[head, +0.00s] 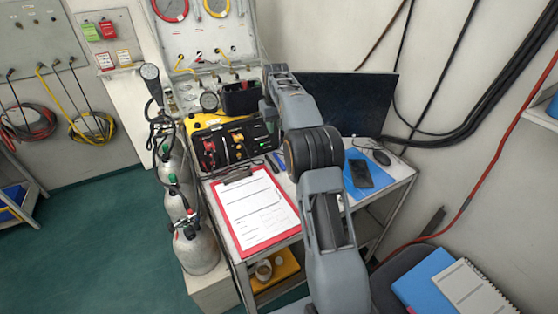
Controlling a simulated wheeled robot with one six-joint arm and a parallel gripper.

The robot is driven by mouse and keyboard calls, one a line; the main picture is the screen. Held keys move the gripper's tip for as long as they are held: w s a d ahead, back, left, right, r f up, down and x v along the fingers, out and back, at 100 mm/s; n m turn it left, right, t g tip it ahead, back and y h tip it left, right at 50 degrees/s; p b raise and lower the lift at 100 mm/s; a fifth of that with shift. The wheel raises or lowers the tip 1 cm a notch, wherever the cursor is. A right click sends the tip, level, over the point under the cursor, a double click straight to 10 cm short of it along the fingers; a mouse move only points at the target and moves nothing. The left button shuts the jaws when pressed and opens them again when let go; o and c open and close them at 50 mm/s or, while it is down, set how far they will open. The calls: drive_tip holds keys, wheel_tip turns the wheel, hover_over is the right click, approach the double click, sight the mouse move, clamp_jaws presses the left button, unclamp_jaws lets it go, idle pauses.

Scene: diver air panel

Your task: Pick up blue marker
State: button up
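The blue marker (279,160) lies on the table, just left of my arm and above the top right of the clipboard. It is small, and a dark pen-like item (271,164) lies right beside it on the left. My grey arm rises across the middle of the head view, over the table, and partly covers the area to the right of the marker. The fingers of my gripper cannot be made out; they are hidden behind the arm or out of sight. Nothing visible holds the marker.
A red clipboard (283,226) with paper lies on the table. A yellow-and-black panel case (214,151) stands behind it. A monitor (352,100), phone (361,174) and mouse (381,157) are to the right. Gas cylinders (194,240) stand left of the table.

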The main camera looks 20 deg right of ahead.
drive_tip(key=g, duration=0.1)
approach(282, 164)
wheel_tip(282, 164, down, 3)
drive_tip(key=shift+d+f+b, duration=0.15)
drive_tip(key=shift+b, duration=0.85)
drive_tip(key=shift+s+f+p, duration=0.1)
drive_tip(key=shift+f+p, duration=0.4)
drive_tip(key=shift+f, duration=2.45)
drive_tip(key=c, duration=0.4)
drive_tip(key=shift+r, duration=0.1)
